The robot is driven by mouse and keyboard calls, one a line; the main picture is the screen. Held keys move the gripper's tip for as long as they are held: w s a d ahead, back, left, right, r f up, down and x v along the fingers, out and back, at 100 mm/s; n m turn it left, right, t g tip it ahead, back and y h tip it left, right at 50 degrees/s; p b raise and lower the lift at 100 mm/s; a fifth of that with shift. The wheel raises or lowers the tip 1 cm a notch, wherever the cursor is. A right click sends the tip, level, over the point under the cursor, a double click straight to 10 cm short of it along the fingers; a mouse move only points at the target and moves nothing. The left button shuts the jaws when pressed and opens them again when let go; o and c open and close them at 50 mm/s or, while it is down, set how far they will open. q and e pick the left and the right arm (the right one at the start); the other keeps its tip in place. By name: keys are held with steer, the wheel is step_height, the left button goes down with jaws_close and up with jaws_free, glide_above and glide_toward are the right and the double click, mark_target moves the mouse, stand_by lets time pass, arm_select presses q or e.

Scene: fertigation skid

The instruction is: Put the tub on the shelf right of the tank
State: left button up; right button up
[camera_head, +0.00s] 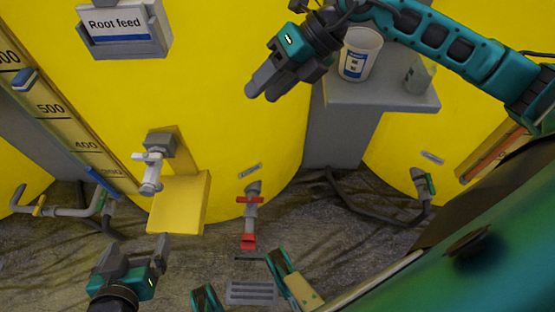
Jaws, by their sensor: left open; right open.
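The tub (360,56) is white with a blue label. It looks upright and stands on the left part of the grey shelf (385,97), right of the big yellow tank (225,60). My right gripper (262,90) is open and empty, left of the tub and apart from it, in front of the tank. Its wrist and arm pass over the tub's upper left side and the shelf's back. My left gripper (158,258) is open and empty, low at the bottom left, far from the tub.
A translucent beaker (418,76) stands on the shelf right of the tub. A grey tap (152,172) sits over a yellow ledge (180,203) on the tank. A red-handled valve (250,212) stands lower. A "Root feed" box (122,27) is at the upper left.

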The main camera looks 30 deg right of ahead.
steer(key=s+a+r+m+t+y, duration=0.2)
steer(key=a+r+m+y, duration=0.2)
steer(key=a+y, duration=0.6)
steer(key=w+d+f+m+t+h, duration=0.2)
steer(key=m+t+h, duration=0.3)
steer(key=m, duration=0.5)
steer(key=w+d+f+m+t+h, duration=0.1)
steer(key=d+f+m+t+h, duration=0.15)
steer(key=m+t, duration=0.6)
steer(key=s+d+f+m+g+h, duration=0.1)
steer(key=s+f+m+g+h, duration=0.2)
steer(key=f, duration=0.6)
steer(key=s+d+f+m+g+h, duration=0.1)
steer(key=s+f+m+g+h, duration=0.3)
steer(key=s+f+m, duration=0.2)
step_height(320, 180, down, 4)
steer(key=shift+s+d+r+m, duration=0.1)
steer(key=shift+s+d+m, duration=0.15)
steer(key=shift+m, duration=0.9)
steer(key=shift+r+h, duration=0.1)
steer(key=shift+h, duration=0.15)
